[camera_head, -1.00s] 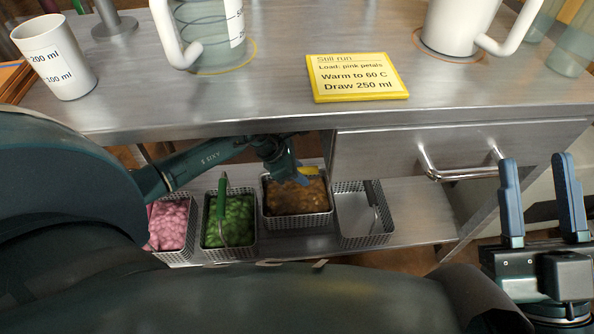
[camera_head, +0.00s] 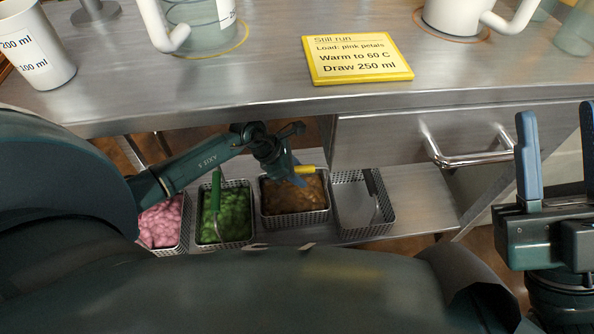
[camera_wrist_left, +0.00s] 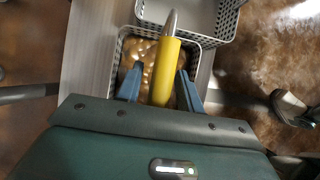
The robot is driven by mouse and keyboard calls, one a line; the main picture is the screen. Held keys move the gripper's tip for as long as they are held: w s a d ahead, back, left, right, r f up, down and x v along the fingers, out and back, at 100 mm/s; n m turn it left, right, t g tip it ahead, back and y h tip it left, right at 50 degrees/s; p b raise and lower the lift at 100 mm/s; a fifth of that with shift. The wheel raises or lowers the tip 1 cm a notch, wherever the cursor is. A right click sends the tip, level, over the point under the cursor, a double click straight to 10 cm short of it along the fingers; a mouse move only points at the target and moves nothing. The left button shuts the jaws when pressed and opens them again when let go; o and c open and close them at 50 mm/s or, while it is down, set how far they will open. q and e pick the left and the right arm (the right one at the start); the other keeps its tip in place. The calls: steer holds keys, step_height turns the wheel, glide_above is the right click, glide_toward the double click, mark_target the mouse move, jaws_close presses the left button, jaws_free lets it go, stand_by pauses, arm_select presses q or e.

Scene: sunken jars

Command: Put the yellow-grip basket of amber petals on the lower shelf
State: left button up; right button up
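The basket (camera_head: 297,219) of amber petals (camera_head: 302,199) is a perforated metal basket on the lower shelf (camera_head: 425,200), between the green-filled basket and an empty-looking one. Its yellow grip (camera_head: 305,169) shows past my left gripper (camera_head: 292,180), which reaches down under the counter. In the left wrist view the yellow grip (camera_wrist_left: 164,75) stands between the two blue fingers of my left gripper (camera_wrist_left: 158,88), with a visible gap at the sides. The fingers look open around it. My right gripper (camera_head: 558,160) is open and empty at the right.
A green-grip basket (camera_head: 225,243) of green petals and a basket (camera_head: 168,250) of pink petals stand to the left. A basket with a dark grip (camera_head: 350,232) stands close at the right. The counter edge (camera_head: 230,119) and drawer handle (camera_head: 470,160) overhang the shelf. The shelf's right end is clear.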

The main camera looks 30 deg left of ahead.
arm_select(q)
steer(key=shift+o, duration=0.2)
steer(key=shift+r, duration=0.25)
steer(key=p+v, duration=0.3)
steer(key=v, duration=0.3)
steer(key=shift+s+a+r+p, duration=0.1)
steer(key=shift+a+r+p, duration=0.1)
steer(key=shift+p, duration=0.1)
steer(key=shift+s+a+r, duration=0.15)
steer(key=shift+r, duration=0.15)
arm_select(e)
steer(key=f+m+h, duration=0.1)
steer(key=h, duration=0.1)
steer(key=f+m+h, duration=0.1)
steer(key=f+m, duration=0.1)
steer(key=f+m+h, duration=0.1)
steer(key=m+h, duration=0.1)
steer(key=shift+w+a+f+h, duration=0.2)
steer(key=shift+w+f+h, duration=0.1)
steer(key=shift+w, duration=0.1)
steer(key=shift+s+r, duration=0.1)
